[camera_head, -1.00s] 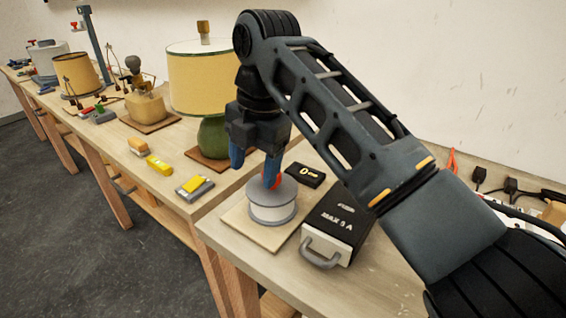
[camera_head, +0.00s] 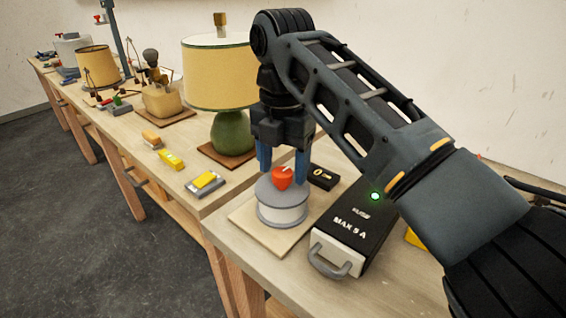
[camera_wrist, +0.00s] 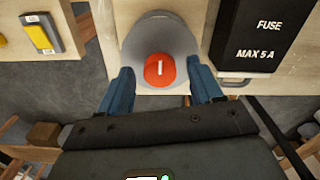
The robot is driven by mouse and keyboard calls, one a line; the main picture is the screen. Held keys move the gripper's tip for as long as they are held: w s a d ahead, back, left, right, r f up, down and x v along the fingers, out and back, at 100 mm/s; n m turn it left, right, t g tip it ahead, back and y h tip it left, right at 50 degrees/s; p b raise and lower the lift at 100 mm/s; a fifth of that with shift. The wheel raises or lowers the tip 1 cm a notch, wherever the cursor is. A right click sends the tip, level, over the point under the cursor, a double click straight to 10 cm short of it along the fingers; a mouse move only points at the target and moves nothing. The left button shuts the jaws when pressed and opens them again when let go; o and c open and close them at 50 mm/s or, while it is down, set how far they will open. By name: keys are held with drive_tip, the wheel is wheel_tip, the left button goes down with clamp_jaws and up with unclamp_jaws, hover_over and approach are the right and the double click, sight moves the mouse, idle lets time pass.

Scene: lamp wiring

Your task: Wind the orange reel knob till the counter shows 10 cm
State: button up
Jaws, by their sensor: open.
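The orange-red reel knob (camera_head: 282,178) sits on top of the grey and white reel (camera_head: 283,212), which stands on a pale board. My gripper (camera_head: 283,168) points down over the reel with its blue fingers apart, one on either side of the knob. In the wrist view the knob (camera_wrist: 160,70) shows a white line on its top, and clear gaps lie between it and both fingertips. The small black counter (camera_head: 322,176) stands behind the reel to the right. It shows a yellow 0 and a small unit too blurred to read.
A black fuse box (camera_head: 345,225) marked MAX 5 A, with a grey handle and a lit green lamp, stands close right of the reel. A switch block (camera_head: 206,183) and a green lamp (camera_head: 232,132) stand to the left.

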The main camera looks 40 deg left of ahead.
drive_tip(key=shift+f, duration=0.2)
drive_tip(key=shift+c, duration=0.4)
drive_tip(key=c, duration=1)
drive_tip(key=shift+r+p, duration=0.1)
drive_tip(key=shift+p, duration=0.2)
